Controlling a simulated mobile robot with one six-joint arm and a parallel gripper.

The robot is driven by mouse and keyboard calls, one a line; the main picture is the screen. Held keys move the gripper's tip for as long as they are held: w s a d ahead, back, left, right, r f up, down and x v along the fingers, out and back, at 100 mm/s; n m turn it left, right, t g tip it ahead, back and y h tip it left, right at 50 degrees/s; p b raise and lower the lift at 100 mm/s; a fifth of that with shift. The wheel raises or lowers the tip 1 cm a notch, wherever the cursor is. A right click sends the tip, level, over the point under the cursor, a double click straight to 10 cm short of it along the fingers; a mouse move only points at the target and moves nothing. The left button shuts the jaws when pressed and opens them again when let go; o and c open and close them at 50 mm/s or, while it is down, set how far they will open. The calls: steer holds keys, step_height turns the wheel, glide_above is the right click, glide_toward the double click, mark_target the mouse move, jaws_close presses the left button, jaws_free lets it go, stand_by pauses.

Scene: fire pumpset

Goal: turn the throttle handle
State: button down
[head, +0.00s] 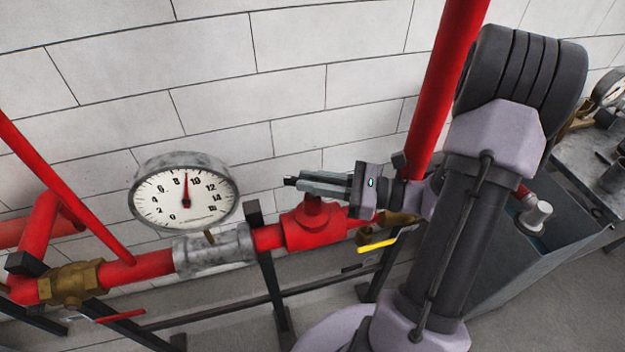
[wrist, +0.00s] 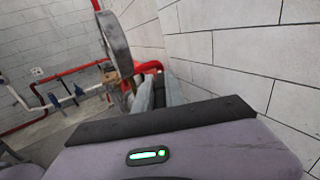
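My gripper (head: 297,183) points left above the red pipe fitting (head: 306,232), right of the dial gauge. In the wrist view its two fingers (wrist: 160,92) stand with a narrow gap and nothing visible between them. A yellow lever handle (head: 377,245) sits under the brass valve (head: 398,219) on the right, below and behind my gripper, partly hidden by my arm. A red lever handle (head: 121,316) is by the brass valve (head: 72,284) at the far left, apart from the gripper. I cannot tell which lever is the throttle handle.
The round pressure gauge (head: 186,195) stands on the grey pipe section (head: 215,250) left of the fingers; its edge is close in the wrist view (wrist: 116,44). A tall red pipe (head: 442,90) rises behind my arm. The block wall (head: 290,90) is close behind. A grey tank (head: 520,255) is at right.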

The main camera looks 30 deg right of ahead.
steer(key=shift+n+g+y+p, duration=0.4)
steer(key=shift+n+g+y, duration=0.5)
steer(key=shift+g, duration=0.2)
steer(key=c, duration=1.4)
jaws_free()
steer(key=shift+r, duration=0.45)
steer(key=r, duration=0.1)
steer(key=r+p, duration=0.1)
steer(key=r, duration=0.1)
steer(key=shift+s, duration=0.4)
steer(key=s+a+p, duration=0.1)
steer(key=s+a, duration=0.1)
steer(key=s, duration=0.5)
steer(key=s+a+r+p, duration=0.1)
steer(key=s+a, duration=0.1)
steer(key=s, duration=0.5)
steer(key=shift+s+a, duration=0.25)
steer(key=shift+s, duration=0.05)
